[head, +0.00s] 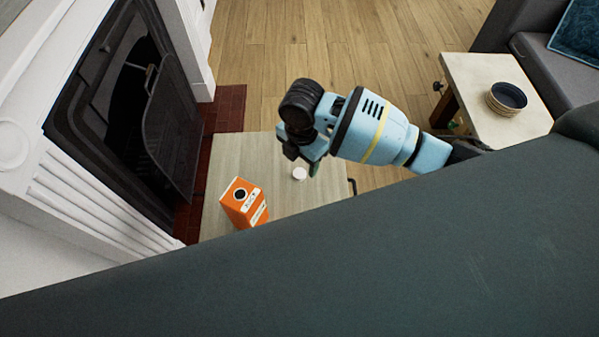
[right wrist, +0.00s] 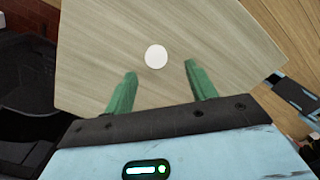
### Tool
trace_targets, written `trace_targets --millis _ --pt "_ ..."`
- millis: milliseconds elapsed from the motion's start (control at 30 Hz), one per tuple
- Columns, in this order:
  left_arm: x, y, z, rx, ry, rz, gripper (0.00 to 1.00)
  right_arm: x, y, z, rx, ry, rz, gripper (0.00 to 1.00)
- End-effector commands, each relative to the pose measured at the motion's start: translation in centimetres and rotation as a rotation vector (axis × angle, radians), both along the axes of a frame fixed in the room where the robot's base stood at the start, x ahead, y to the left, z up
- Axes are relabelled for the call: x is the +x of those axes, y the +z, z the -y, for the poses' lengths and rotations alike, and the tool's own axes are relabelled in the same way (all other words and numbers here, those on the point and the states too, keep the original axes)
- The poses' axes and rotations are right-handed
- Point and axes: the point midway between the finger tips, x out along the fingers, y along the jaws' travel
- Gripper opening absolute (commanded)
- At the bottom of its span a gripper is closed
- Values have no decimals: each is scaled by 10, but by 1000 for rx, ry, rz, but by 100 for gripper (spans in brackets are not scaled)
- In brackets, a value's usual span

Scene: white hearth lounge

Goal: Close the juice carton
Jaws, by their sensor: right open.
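An orange juice carton (head: 246,206) stands on a low pale wooden table, with a dark round opening showing on its top. A small white round cap (head: 299,174) lies on the table to the right of the carton, apart from it. The cap also shows in the right wrist view (right wrist: 156,56), beyond and between my fingertips. My right gripper (head: 312,165) is above the table near the cap. In the right wrist view its two green fingers (right wrist: 160,75) are apart with nothing between them. The carton is not in the right wrist view. My left gripper is not in view.
The low table (head: 218,205) has free room around the cap. A white fireplace with an open dark door (head: 170,125) stands to the left. A dark grey surface (head: 350,270) fills the foreground. A side table (head: 470,75) with stacked bowls (head: 507,98) stands at right.

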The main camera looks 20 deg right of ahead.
Motion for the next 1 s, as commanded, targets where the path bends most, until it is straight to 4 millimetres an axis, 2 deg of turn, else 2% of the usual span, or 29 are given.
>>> trace_targets --millis 400,833,1000 --pt "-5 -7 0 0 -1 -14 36 5 -48 -3 0 -1 -1 56" --pt "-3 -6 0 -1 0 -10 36 5 -51 -3 0 0 1 56" --pt "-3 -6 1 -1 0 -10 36 5 -51 -3 0 0 1 34"
